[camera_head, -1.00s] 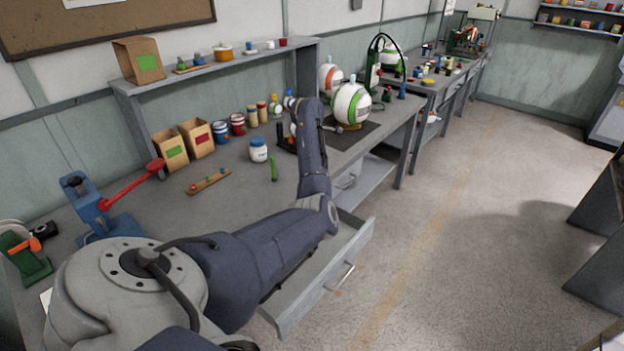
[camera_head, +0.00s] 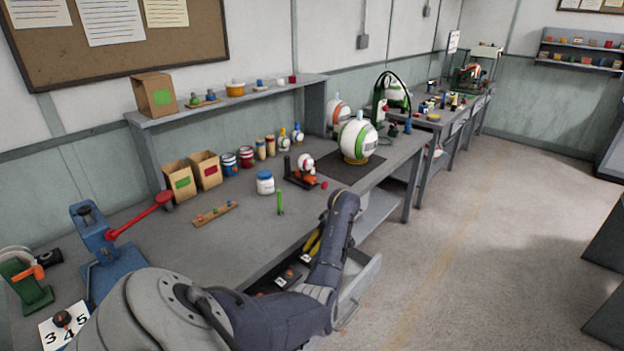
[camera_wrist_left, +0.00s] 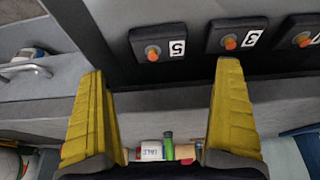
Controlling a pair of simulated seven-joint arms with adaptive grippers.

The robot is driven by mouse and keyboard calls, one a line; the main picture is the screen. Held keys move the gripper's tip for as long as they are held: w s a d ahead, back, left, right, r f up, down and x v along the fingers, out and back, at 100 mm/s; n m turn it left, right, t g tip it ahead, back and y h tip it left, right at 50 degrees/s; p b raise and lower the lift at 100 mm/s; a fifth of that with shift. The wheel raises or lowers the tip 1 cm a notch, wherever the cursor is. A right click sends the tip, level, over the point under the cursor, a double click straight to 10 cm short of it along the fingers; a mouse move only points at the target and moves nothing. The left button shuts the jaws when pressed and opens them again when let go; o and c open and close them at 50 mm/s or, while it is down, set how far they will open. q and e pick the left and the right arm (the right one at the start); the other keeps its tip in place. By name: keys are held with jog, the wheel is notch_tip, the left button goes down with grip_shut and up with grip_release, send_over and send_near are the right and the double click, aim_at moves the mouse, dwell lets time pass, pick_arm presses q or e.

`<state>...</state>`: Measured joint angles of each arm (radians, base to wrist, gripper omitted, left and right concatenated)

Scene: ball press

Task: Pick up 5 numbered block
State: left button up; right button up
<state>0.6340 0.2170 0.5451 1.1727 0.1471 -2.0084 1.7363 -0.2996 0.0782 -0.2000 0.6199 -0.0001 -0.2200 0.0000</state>
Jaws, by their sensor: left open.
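The block numbered 5 (camera_wrist_left: 160,37) is dark with an orange-tipped knob and a white number label. It lies in the open drawer, at the top middle of the left wrist view. The block numbered 3 (camera_wrist_left: 236,32) lies to its right, and a third numbered block (camera_wrist_left: 300,33) is cut by the right edge. My left gripper (camera_wrist_left: 161,75) is open and empty, its yellow fingers apart with the 5 block beyond their tips. In the head view the gripper (camera_head: 313,243) is over the drawer, partly hidden by my arm. My right gripper is not in view.
The drawer (camera_head: 352,300) is pulled out under the workbench (camera_head: 215,245). A blue press with a red handle (camera_head: 140,216) and a card with numbers (camera_head: 52,334) are at the left. A white jar (camera_head: 265,182) and a green stick (camera_head: 281,203) stand near the bench edge.

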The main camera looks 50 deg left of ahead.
pick_arm(q)
jog(key=shift+x, duration=5.45)
jog(key=shift+w+d, duration=0.1)
jog(key=shift+d, duration=0.05)
jog(key=c, duration=1)
